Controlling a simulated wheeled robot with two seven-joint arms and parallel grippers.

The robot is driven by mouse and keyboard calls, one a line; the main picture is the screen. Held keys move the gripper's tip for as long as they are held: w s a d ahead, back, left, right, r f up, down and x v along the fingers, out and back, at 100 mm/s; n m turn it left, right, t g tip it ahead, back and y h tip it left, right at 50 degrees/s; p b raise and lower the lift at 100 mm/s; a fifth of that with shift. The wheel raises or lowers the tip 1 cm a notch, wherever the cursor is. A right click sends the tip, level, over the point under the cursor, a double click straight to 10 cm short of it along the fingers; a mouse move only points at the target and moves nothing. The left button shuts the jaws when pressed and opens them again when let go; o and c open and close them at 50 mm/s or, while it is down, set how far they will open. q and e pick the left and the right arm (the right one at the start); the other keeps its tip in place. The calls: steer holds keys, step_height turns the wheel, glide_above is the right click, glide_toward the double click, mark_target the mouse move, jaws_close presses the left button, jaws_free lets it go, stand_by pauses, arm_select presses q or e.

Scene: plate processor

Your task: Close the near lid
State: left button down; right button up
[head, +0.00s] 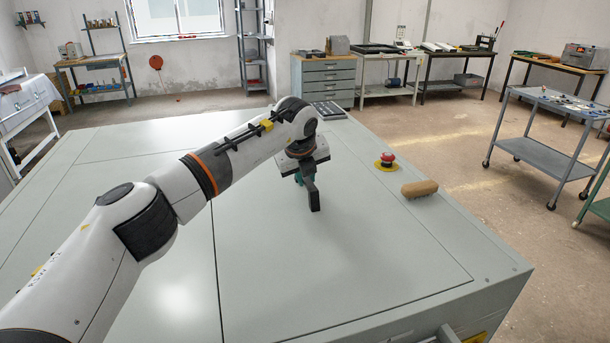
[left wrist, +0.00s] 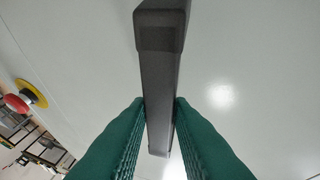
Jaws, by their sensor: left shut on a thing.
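The lid (head: 360,245) is a pale grey-green panel in the machine's top. It looks flat and level with the surface around it. A dark bar handle (head: 315,198) stands on it. My left gripper (head: 299,181) reaches over the panel from the left, mostly hidden behind its wrist and the handle. In the left wrist view its green fingers (left wrist: 158,128) are on both sides of the dark handle (left wrist: 158,85), shut on it. The lid's bare surface (left wrist: 245,60) fills most of that view. My right gripper is in neither view.
A red emergency button on a yellow base (head: 386,162) and a brown brush (head: 419,188) sit at the right edge of the machine top. A dark keypad-like object (head: 328,110) lies at the far edge. A wheeled cart (head: 548,150) stands on the floor to the right.

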arm_select(q)
steer(key=shift+s+d+f, duration=0.1)
steer(key=shift+d+f, duration=0.15)
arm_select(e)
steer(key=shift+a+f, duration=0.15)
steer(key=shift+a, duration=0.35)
arm_select(q)
steer(key=c, duration=1.7)
jaws_free()
steer(key=o, duration=0.3)
steer(key=shift+d+f, duration=0.1)
steer(key=shift+o, duration=0.4)
steer(key=shift+w+d, duration=0.15)
steer(key=shift+w, duration=0.05)
steer(key=shift+s+a+r, duration=0.2)
steer(key=shift+a+r, duration=0.05)
steer(key=shift+r, duration=0.25)
steer(key=b+v, duration=0.3)
steer(key=v, duration=0.8)
steer(key=shift+d, duration=0.2)
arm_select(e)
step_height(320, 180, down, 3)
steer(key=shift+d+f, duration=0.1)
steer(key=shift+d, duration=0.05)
arm_select(q)
steer(key=shift+f, duration=0.1)
